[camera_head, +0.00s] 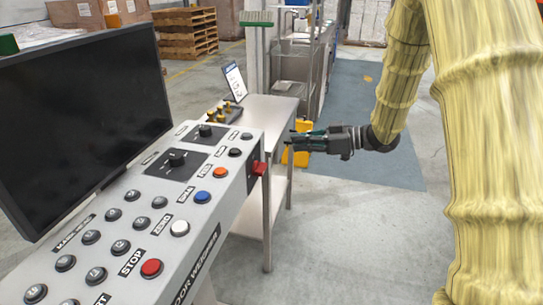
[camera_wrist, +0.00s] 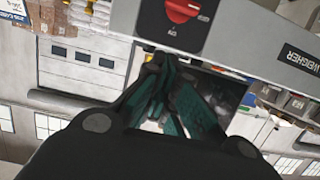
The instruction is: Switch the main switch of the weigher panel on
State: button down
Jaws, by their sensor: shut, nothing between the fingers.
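The weigher panel (camera_head: 205,210) is a long light-grey console with a sloping face full of buttons. Its red main switch (camera_head: 258,168) sticks out from the right-hand side of the console. In the wrist view the red rotary switch (camera_wrist: 182,10) sits on a black plate with small position labels, partly cut off by the top edge. My gripper (camera_head: 292,140) is shut and empty, to the right of the switch and apart from it. In the wrist view the closed green-and-black fingers (camera_wrist: 152,62) are just below the switch plate.
A black monitor (camera_head: 85,115) stands behind the buttons. A red stop button (camera_head: 151,268) and two black knobs (camera_head: 176,157) are on the face. Open floor lies to the right.

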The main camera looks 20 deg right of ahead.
send_over(260, 169)
jog(key=w+d, duration=0.1)
jog(key=d, duration=0.2)
notch_tip(260, 169, down, 3)
jog(key=shift+w+a+r+p, duration=0.1)
jog(key=shift+r+p, duration=0.05)
jog(key=shift+p, duration=0.3)
jog(key=f, duration=0.3)
jog(key=shift+d, duration=0.2)
jog(key=shift+a+f, duration=0.1)
jog(key=shift+f, duration=0.25)
jog(key=shift+p, duration=0.4)
